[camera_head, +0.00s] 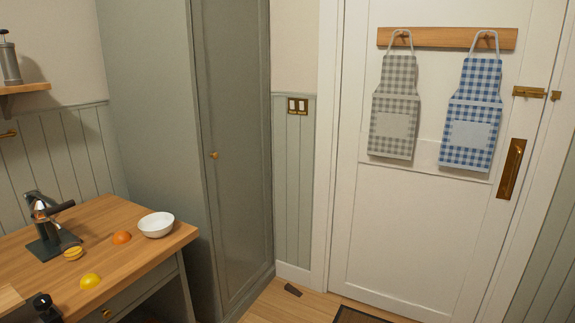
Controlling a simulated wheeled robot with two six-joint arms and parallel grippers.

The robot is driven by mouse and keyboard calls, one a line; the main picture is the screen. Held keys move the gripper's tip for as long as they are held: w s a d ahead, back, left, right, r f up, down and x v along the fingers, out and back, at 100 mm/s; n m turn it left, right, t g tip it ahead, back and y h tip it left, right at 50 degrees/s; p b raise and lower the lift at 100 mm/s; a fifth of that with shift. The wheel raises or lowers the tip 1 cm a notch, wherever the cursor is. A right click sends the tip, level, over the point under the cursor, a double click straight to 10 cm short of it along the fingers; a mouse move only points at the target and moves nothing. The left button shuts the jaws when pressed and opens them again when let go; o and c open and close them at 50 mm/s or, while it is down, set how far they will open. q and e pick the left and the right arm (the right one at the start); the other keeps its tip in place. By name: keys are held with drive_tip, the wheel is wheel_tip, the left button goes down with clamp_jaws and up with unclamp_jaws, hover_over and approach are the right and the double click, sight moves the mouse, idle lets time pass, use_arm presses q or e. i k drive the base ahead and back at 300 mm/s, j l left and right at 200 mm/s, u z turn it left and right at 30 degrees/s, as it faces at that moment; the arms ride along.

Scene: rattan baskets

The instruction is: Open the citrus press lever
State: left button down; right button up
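The citrus press (45,232) stands on the wooden counter at the left, with a chrome upper body and a dark base. A dark lever handle (60,208) sticks out from its upper part toward the right. A dark cylindrical part (68,239) hangs at a tilt beside the press body. A cut yellow citrus half (73,253) lies close to the base; I cannot tell whether it touches it.
The counter (140,252) also holds an orange fruit (121,238), a yellow lemon (90,281) and a white bowl (156,224) near its right edge. A dark object (45,307) shows at the bottom left. A tall grey-green cabinet (160,120) stands behind the counter.

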sight(46, 206)
drive_tip(key=u, duration=1.35)
